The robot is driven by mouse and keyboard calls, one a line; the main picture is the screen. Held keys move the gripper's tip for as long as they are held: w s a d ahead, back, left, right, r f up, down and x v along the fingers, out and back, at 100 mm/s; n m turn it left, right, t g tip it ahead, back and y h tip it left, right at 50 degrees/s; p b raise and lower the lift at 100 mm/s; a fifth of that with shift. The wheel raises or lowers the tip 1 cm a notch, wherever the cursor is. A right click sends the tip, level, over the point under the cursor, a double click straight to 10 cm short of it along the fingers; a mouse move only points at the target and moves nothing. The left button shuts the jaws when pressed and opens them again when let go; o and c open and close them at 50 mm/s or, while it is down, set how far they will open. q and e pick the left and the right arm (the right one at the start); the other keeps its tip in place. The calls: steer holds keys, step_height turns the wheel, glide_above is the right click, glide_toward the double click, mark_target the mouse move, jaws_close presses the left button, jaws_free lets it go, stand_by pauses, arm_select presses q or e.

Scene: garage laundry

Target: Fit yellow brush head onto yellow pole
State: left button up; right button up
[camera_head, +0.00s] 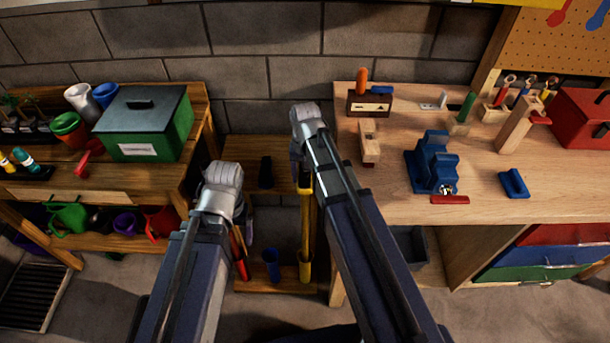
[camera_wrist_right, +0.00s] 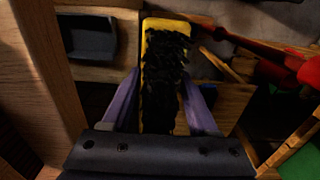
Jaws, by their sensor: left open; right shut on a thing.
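The yellow brush head with black bristles (camera_wrist_right: 152,28) is between the fingers of my right gripper (camera_wrist_right: 160,82), which is shut on it. In the head view my right forearm and wrist hide most of that gripper. The yellow pole (camera_head: 305,225) stands upright below my right wrist, its foot in a yellow cup (camera_head: 305,268) on the low rack. A yellow part shows at the pole's upper end; I cannot tell whether the brush head touches the pole. My left gripper (camera_head: 245,235) is open, low behind my left forearm, near a red pole (camera_head: 240,262), left of the yellow pole.
A blue cup (camera_head: 271,266) stands between the red and yellow poles. A dark block (camera_head: 265,172) lies on the rack's upper shelf. The left bench holds a green box (camera_head: 148,135); the right workbench (camera_head: 370,210) carries a blue vise (camera_head: 435,165). Both benches flank the rack closely.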

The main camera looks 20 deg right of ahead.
steer(key=shift+f+b, duration=0.55)
steer(key=shift+f, duration=0.1)
steer(key=o, duration=1.5)
steer(key=shift+r, duration=0.1)
step_height(320, 180, up, 8)
steer(key=p, duration=0.8)
steer(key=shift+f, duration=0.35)
